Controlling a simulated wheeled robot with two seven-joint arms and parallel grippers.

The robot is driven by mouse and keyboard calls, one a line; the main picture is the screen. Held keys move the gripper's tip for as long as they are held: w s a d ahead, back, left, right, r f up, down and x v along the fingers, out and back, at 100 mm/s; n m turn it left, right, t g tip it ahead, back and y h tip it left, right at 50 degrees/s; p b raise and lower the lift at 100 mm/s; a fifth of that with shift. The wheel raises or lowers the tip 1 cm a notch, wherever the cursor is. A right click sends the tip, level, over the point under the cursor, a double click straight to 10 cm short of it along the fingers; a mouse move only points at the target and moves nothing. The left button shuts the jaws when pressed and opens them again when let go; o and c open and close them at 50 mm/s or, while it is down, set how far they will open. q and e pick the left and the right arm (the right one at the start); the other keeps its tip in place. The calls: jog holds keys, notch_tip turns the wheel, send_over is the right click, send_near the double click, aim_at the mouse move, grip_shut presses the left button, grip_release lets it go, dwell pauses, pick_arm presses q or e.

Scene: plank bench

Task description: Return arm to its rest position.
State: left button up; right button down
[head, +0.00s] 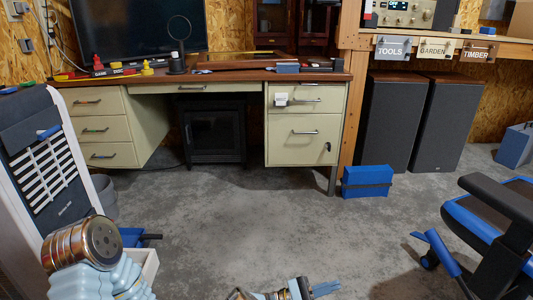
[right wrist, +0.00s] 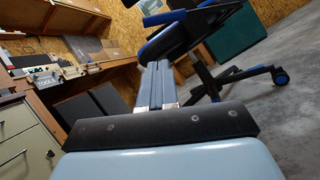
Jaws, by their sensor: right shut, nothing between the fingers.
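My right gripper (head: 326,288) shows at the bottom edge of the head view, its blue-grey fingers pointing right over the bare floor. In the right wrist view the same gripper (right wrist: 157,68) has its two fingers together, with nothing between them. Part of my own arm, with a copper-coloured round joint and pale blue covers, fills the lower left of the head view. My left gripper cannot be seen.
A desk (head: 194,84) with cream drawers stands ahead. A blue box (head: 367,182) sits on the floor beside its right leg. A blue and black chair (head: 500,225) is at the right; it also shows beyond my fingers in the wrist view (right wrist: 185,28). The middle floor is clear.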

jog(key=s+d+f+g+y, duration=0.3)
jog(key=s+d+f+y, duration=0.15)
jog(key=f, duration=0.25)
jog(key=s+d+f+g+y, duration=0.2)
jog(key=s+d+f+y, duration=0.2)
jog(key=d+f, duration=0.25)
jog(key=s+a+f+m+g+y, duration=0.3)
jog(key=s+f+m+y, duration=0.1)
jog(key=s+f+y, duration=0.45)
jog(key=s+a+f+m+t+y, duration=0.15)
jog(key=a+m+t+y, duration=0.35)
jog(key=a+y, duration=0.5)
pick_arm(q)
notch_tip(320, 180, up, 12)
jog(key=p, duration=1.2)
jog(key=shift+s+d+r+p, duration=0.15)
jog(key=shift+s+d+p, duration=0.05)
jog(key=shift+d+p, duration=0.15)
pick_arm(e)
jog(key=a+r+m+t, duration=0.1)
jog(key=r+m, duration=0.1)
jog(key=r, duration=0.6)
jog(key=w+a+r+m+t, duration=0.1)
jog(key=a+r+m+t, duration=0.1)
jog(key=r, duration=0.6)
jog(key=shift+w+r+m, duration=0.15)
jog(key=shift+r+m, duration=0.05)
jog(key=shift+m, duration=0.4)
